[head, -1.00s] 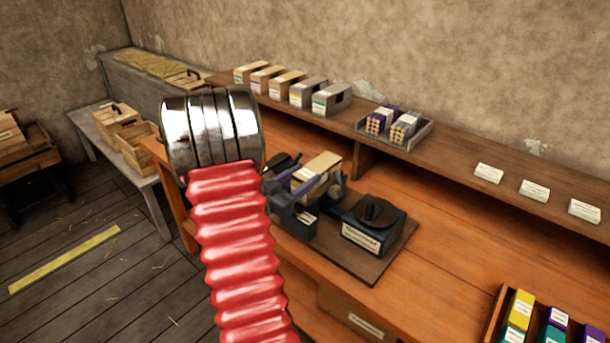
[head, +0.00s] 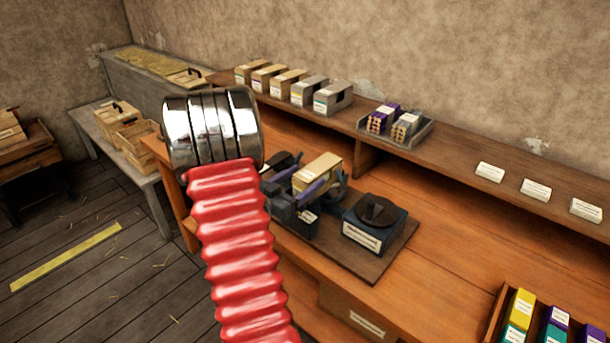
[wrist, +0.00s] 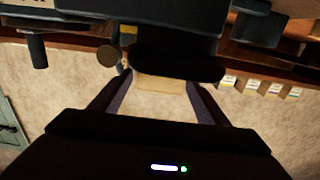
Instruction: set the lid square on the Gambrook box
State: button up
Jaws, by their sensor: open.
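A tan box-shaped piece (head: 318,172) shows at my gripper in the head view; I cannot tell whether its top is a separate lid or whether it sits square. My gripper (head: 299,183) is open, with its purple-padded fingers at the near side of the tan piece. In the wrist view, a pale tan surface (wrist: 160,84) lies beyond and between the spread fingers of my gripper (wrist: 155,98). Dark parts hide most of it there. No label reading Gambrook can be made out.
A dark block with a black handwheel (head: 376,212) stands right of my gripper on a brown board (head: 395,250). Several boxes (head: 288,82) and a grey tray (head: 428,131) stand on the back shelf. A tray of coloured boxes (head: 497,310) sits front right. The bench between is clear.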

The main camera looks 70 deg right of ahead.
jog(key=shift+r, duration=0.2)
jog(key=shift+w, duration=0.1)
jog(key=shift+w+a, duration=0.1)
jog(key=shift+a, duration=0.15)
jog(key=v, duration=1.3)
notch_tip(320, 180, up, 10)
jog(key=shift+r, duration=0.2)
dwell(1.2)
dwell(0.5)
